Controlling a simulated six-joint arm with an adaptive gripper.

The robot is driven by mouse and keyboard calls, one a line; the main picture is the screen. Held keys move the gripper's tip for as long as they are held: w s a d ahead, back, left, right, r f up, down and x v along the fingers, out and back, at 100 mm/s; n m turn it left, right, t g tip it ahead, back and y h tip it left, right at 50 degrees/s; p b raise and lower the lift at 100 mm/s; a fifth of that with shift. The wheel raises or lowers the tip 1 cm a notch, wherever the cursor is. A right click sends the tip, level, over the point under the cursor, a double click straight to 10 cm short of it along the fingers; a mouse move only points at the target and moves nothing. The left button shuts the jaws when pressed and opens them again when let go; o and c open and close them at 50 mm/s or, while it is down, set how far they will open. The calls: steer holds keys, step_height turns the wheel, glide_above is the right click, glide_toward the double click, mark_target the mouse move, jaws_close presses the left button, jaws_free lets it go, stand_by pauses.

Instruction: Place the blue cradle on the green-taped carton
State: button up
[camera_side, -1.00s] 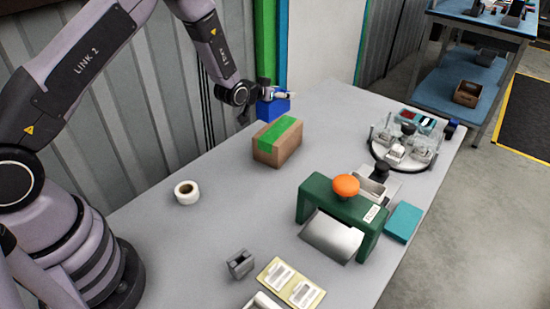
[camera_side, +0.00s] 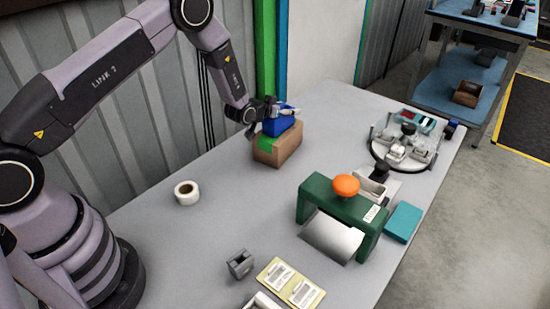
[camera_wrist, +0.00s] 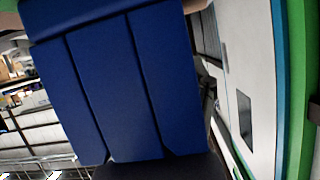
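The blue cradle (camera_side: 279,126) is at the top of the green-taped carton (camera_side: 282,151) in the side view, covering much of the green tape. I cannot tell whether it rests on the carton or hovers just above it. My gripper (camera_side: 277,111) is shut on the cradle from above. In the wrist view the cradle's ribbed blue face (camera_wrist: 120,85) fills the middle, tilted in the picture, and hides most of what lies beyond it. The carton stands upright on the grey table.
A white tape roll (camera_side: 187,192) lies left of the carton. A green press with an orange knob (camera_side: 346,185) stands in front right. A round tray of clear containers (camera_side: 398,148) is further right. Green and blue posts (camera_side: 271,50) rise close behind the carton.

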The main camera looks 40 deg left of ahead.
steer(key=shift+o, duration=1.2)
